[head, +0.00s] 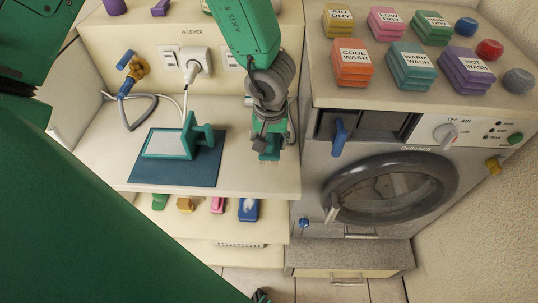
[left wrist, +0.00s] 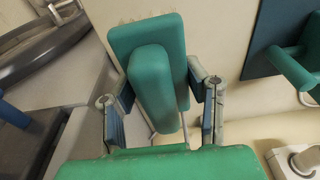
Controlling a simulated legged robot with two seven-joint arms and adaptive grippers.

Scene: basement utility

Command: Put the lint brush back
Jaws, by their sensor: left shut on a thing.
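My left gripper (head: 268,122) is shut on the lint brush. The brush (head: 270,146) is a small green block with fine bristles on its underside, held above the counter's front edge in the head view. In the left wrist view the brush (left wrist: 155,75) shows as two rounded green blocks between the fingers of the left gripper (left wrist: 160,98). To its left in the head view lies a dark blue mat (head: 205,178). A green and white thing with a handle (head: 168,145) stands on the mat. My right gripper is not in view.
The pale counter (head: 120,120) has plugs and a cord (head: 196,64) at its back wall. A shelf below holds small coloured things, including a blue one (head: 248,209). The washer (head: 390,190) stands at right with coloured blocks (head: 412,68) on top.

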